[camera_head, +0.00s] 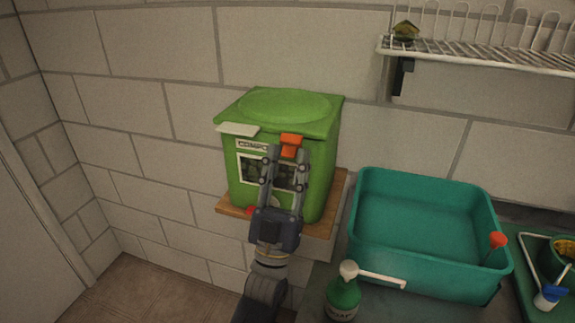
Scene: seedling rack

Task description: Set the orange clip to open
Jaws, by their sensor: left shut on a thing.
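The orange clip (291,140) sits at the front upper edge of the green compost bin (325,165), just under the lid (285,105). The lid lies down on the bin. My left gripper (287,153) reaches up in front of the bin, its fingertips at the clip's lower part. It is shut on the clip, with a finger on either side. The fingers cover part of the bin's label and front window. My right gripper is not in view.
The bin stands on a small wooden shelf (325,226) against the tiled wall. A teal basin (365,240) is to its right, with a green pump bottle (343,299) in front. A white wire rack (480,56) hangs upper right. Floor at lower left is clear.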

